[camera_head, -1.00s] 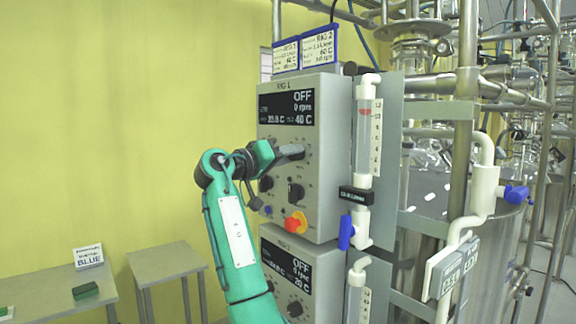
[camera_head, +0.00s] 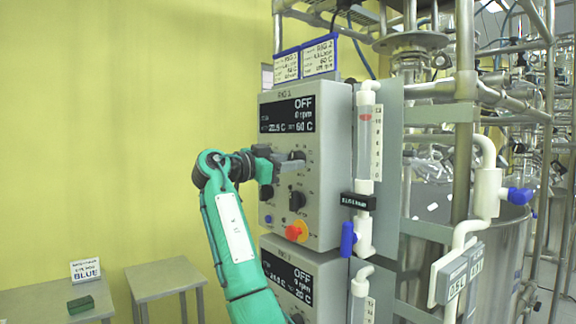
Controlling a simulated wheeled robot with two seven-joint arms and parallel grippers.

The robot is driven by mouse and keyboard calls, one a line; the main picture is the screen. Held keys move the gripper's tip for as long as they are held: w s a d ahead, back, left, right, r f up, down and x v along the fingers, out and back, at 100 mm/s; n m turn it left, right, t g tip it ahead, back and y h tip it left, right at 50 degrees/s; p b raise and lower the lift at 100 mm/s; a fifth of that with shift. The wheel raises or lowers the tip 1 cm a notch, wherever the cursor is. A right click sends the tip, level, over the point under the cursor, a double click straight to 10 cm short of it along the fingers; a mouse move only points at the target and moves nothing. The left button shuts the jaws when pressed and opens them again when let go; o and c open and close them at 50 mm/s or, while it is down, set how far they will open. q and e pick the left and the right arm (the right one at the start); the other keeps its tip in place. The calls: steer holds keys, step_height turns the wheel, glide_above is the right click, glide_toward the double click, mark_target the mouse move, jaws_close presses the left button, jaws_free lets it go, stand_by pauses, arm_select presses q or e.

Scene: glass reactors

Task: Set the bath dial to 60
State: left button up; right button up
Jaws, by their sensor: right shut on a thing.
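The upper grey control panel (camera_head: 330,180) shows OFF, 0 rpm and, at the lower right of its black display (camera_head: 287,114), a setting that reads 60 C. My right gripper (camera_head: 290,163), on the green arm, is at the panel's upper dial (camera_head: 299,156) and is shut on it. The jaws hide most of this dial and its scale marks. Another black knob (camera_head: 297,200) sits below it, apart from the gripper. My left gripper is not in view.
A red knob (camera_head: 293,232) on a yellow ring is low on the panel. A flow tube (camera_head: 367,140) with a blue valve (camera_head: 347,239) stands right of it. A second panel (camera_head: 300,275) is below. Two small tables (camera_head: 165,275) stand at the lower left.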

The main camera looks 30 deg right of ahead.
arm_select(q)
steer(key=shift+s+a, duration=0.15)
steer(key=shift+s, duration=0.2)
arm_select(e)
steer(key=shift+w+f+m, duration=0.1)
steer(key=shift+m, duration=1.3)
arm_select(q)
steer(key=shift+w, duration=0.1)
